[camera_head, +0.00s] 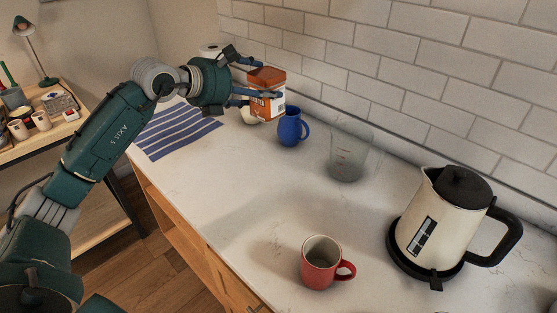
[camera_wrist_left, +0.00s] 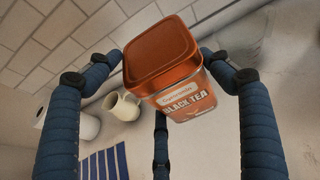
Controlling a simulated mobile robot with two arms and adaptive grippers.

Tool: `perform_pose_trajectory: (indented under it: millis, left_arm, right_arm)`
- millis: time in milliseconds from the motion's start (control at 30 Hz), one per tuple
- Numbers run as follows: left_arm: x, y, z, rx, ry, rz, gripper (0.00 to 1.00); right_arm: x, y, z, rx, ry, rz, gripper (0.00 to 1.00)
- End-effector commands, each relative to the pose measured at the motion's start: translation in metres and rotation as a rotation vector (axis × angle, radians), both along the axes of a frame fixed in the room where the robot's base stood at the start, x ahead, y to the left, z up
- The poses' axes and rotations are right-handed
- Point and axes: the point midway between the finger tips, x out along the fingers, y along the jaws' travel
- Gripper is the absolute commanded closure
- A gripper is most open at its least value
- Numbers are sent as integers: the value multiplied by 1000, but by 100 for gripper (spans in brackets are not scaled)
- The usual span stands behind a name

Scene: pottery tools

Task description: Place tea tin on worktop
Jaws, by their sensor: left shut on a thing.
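The tea tin (camera_head: 267,104) is an orange box with a rust-red lid. In the left wrist view the tin (camera_wrist_left: 188,104) reads "BLACK TEA". My left gripper (camera_head: 253,92) is shut on it, with blue fingers on both sides and the lid facing up, slightly tilted. The tin is over the far part of the pale stone worktop (camera_head: 215,195), next to the blue mug. My right gripper is not in view.
A blue mug (camera_head: 290,128), a clear measuring cup (camera_head: 348,155), a red mug (camera_head: 321,263) and a kettle (camera_head: 447,215) stand on the worktop. A cream jug (camera_wrist_left: 122,105) is behind the tin. A striped cloth (camera_head: 178,132) lies left. The middle of the worktop is clear.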

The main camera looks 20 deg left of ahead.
Motion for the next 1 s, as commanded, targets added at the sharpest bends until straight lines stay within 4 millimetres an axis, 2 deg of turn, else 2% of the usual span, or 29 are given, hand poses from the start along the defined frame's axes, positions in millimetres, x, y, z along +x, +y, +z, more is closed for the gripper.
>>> perform_pose_trajectory:
  millis: [67, 133, 500, 600, 867, 1000]
  left_arm:
    - [1, 2, -6, -1, 3, 6, 60]
    - [1, 3, -19, -1, 8, 8, 60]
    - [0, 2, -116, -2, 6, 8, 60]
    - [1, 3, -135, -2, 3, 8, 60]
    - [1, 2, -161, -2, 2, 7, 60]
    - [1, 2, -184, -2, 2, 7, 60]
  right_arm:
    - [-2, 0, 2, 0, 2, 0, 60]
    - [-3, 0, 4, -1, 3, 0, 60]
    - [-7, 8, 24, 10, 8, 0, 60]
    - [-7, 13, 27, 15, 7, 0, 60]
    - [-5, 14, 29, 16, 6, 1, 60]
    - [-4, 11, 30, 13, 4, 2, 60]
